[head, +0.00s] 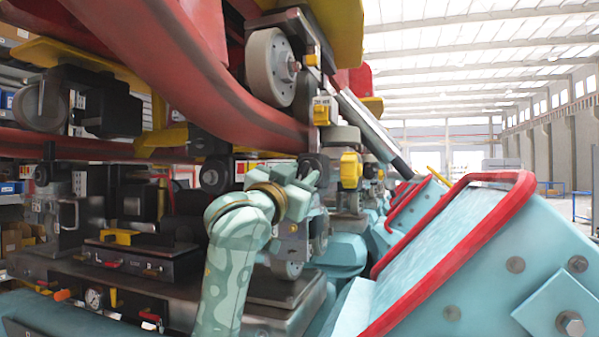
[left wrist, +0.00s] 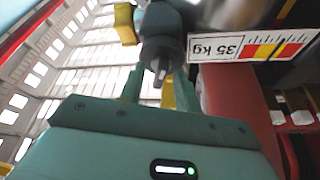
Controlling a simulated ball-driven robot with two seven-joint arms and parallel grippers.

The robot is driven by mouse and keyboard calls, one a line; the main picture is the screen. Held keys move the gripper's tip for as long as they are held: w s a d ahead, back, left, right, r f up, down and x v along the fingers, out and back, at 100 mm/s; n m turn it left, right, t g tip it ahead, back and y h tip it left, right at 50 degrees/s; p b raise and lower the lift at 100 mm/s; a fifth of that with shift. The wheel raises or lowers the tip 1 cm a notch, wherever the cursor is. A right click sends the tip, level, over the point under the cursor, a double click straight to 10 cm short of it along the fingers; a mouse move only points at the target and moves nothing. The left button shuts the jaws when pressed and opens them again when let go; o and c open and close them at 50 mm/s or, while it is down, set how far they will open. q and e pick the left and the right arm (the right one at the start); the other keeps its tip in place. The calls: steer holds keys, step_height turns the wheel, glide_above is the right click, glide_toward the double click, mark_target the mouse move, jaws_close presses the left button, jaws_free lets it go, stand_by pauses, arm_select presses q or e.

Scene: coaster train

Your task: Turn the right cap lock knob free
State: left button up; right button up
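The dark right cap lock knob (head: 312,163) is on the machinery near the middle of the head view, partly hidden by my left gripper. In the left wrist view a dark round knob (left wrist: 163,50) with a narrow grip ridge is straight ahead of the fingers. My left gripper (head: 309,180) is right at this knob. In the left wrist view its two fingers (left wrist: 160,82) stand apart, one toward each side of the knob. I cannot tell whether they touch it. Another dark knob (head: 213,176) is further left. My right gripper is not in view.
A white "35 kg" label (left wrist: 250,47) with red and yellow marks is beside the knob. A red rail (head: 200,60) and a grey wheel (head: 270,67) hang above. A yellow block (head: 350,169) is to the right. A blue car with red trim (head: 470,240) fills the lower right.

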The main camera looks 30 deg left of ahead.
arm_select(q)
steer(key=shift+w, duration=0.15)
steer(key=c, duration=0.7)
steer(key=n+y+p, duration=0.1)
steer(key=n, duration=0.2)
steer(key=shift+d+r+y, duration=0.1)
steer(key=shift+d+y, duration=0.05)
steer(key=shift+y, duration=0.15)
steer(key=n+y+p, duration=0.1)
steer(key=n, duration=0.2)
steer(key=shift+n+y+p, duration=0.3)
steer(key=shift+n+y, duration=0.1)
steer(key=shift+n, duration=0.2)
steer(key=o, duration=0.7)
